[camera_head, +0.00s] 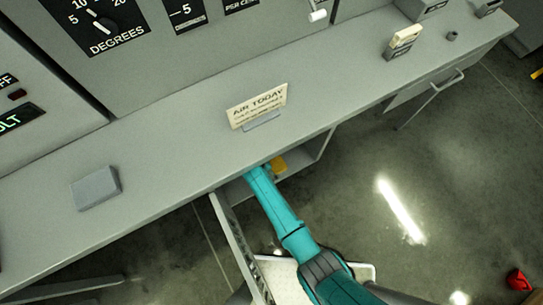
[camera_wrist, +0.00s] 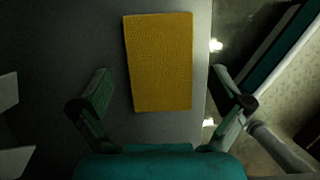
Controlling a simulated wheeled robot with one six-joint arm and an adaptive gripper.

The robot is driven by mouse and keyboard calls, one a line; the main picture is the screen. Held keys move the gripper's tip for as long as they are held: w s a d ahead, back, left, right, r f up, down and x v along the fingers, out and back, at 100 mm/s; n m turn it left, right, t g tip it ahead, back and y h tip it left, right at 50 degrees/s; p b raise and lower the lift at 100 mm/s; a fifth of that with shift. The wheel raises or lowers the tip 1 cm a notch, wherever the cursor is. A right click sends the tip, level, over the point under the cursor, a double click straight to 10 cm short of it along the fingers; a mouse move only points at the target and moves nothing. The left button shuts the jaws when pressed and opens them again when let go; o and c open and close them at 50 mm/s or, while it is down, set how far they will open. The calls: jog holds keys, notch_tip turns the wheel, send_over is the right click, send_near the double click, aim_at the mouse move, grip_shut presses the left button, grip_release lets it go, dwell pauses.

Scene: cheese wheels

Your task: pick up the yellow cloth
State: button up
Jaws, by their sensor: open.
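The yellow cloth (camera_wrist: 160,62) is a flat, textured rectangle in the wrist view, lying on a grey surface (camera_wrist: 90,35) near that surface's right edge. In the head view only a small piece of the cloth (camera_head: 278,165) shows, below the counter's front edge, inside an open-fronted compartment. My gripper (camera_wrist: 168,95) is open and empty, one finger on each side of the cloth in the picture. I cannot tell the height between the fingers and the cloth. In the head view my gripper is hidden under the counter edge.
A long grey counter (camera_head: 190,140) overhangs the compartment. An opened door (camera_head: 238,245) stands left of my arm. On the counter are a sign (camera_head: 257,105) and a grey block (camera_head: 95,188). A red object (camera_head: 518,280) lies on the floor at right. Open floor (camera_head: 440,160) lies to the right.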

aim_at(283, 161)
jog(key=w+d, duration=0.1)
jog(key=d, duration=0.1)
jog(key=w+d, duration=0.1)
jog(key=d, duration=0.1)
jog(key=shift+w, duration=0.35)
jog(key=shift+w+d+f, duration=0.15)
jog(key=shift+d+f, duration=0.1)
jog(key=shift+d, duration=0.1)
jog(key=shift+f, duration=0.35)
jog(key=c, duration=1.1)
